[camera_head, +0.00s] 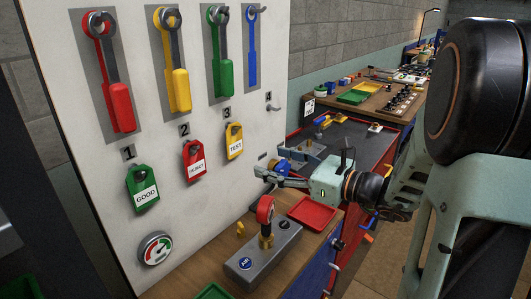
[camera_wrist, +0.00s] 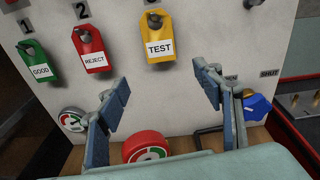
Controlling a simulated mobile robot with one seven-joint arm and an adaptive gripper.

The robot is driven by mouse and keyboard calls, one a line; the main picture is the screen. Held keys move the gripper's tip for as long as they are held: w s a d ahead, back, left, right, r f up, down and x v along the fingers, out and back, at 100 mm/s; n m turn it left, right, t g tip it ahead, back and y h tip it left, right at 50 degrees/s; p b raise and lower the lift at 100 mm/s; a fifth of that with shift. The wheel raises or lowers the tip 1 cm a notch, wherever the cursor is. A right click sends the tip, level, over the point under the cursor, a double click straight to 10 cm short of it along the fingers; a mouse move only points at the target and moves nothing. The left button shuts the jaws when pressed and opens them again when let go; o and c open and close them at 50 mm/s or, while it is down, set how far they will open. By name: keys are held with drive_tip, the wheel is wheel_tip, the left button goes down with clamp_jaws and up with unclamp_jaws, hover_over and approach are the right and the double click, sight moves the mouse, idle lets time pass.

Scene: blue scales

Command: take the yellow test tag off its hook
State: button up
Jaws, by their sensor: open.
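The yellow test tag (camera_head: 234,142) hangs on its hook under number 3 on the white board (camera_head: 75,150). In the wrist view the yellow tag (camera_wrist: 160,40) hangs at the upper middle, with its hook through the top hole. My gripper (camera_head: 268,170) is to the right of the tag and lower, in front of the board. In the wrist view my gripper (camera_wrist: 165,88) has its two blue-padded fingers wide apart, with nothing between them. The tag is above the gap between the fingers and is not touched.
The red reject tag (camera_head: 194,160) and green good tag (camera_head: 143,188) hang to the left. A bare hook (camera_head: 274,108) is at number 4. Below stand a grey box (camera_head: 262,258) with a red-topped fitting (camera_head: 265,212) and a red tray (camera_head: 312,213). A gauge (camera_head: 155,250) is low on the board.

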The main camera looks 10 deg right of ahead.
sight(235, 137)
drive_tip(key=shift+m+t+y, duration=0.3)
drive_tip(key=shift+m+t, duration=0.2)
drive_tip(key=shift+m, duration=0.2)
drive_tip(key=x, duration=0.4)
drive_tip(key=r+x, duration=0.1)
drive_tip(key=x, duration=0.3)
drive_tip(key=p+x, duration=0.1)
drive_tip(key=x, duration=0.3)
drive_tip(key=shift+s+r, duration=0.1)
drive_tip(key=shift+r, duration=0.05)
drive_tip(key=shift+c, duration=0.3)
drive_tip(key=c, duration=1.2)
drive_tip(key=shift+r+p, duration=0.35)
drive_tip(key=shift+r, duration=0.3)
drive_tip(key=shift+d, duration=0.1)
drive_tip(key=shift+r+v, duration=0.1)
drive_tip(key=shift+v, duration=1.85)
drive_tip(key=shift+r+v, duration=0.15)
drive_tip(key=shift+v, duration=1.85)
